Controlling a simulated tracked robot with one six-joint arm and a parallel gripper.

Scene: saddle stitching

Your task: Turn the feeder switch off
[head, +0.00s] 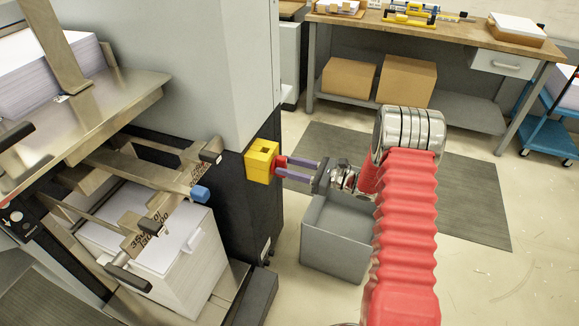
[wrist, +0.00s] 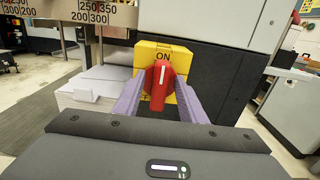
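The feeder switch is a yellow box (head: 260,161) on the dark side of the machine. In the wrist view the box (wrist: 150,52) bears the word ON above a red knob (wrist: 160,92). The knob stands nearly upright, and its white mark points up toward ON. My gripper (head: 283,168) faces the switch from the right in the head view. In the wrist view its purple fingers (wrist: 161,84) stand open on either side of the knob, with small gaps showing. The lower part of the box is partly hidden by the knob and fingers.
A stack of paper (head: 165,255) lies in the machine's feeder at left, with a blue-ended lever (head: 200,194) near the switch. A grey bin (head: 338,240) stands on the floor below my gripper. A workbench (head: 460,42) stands behind.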

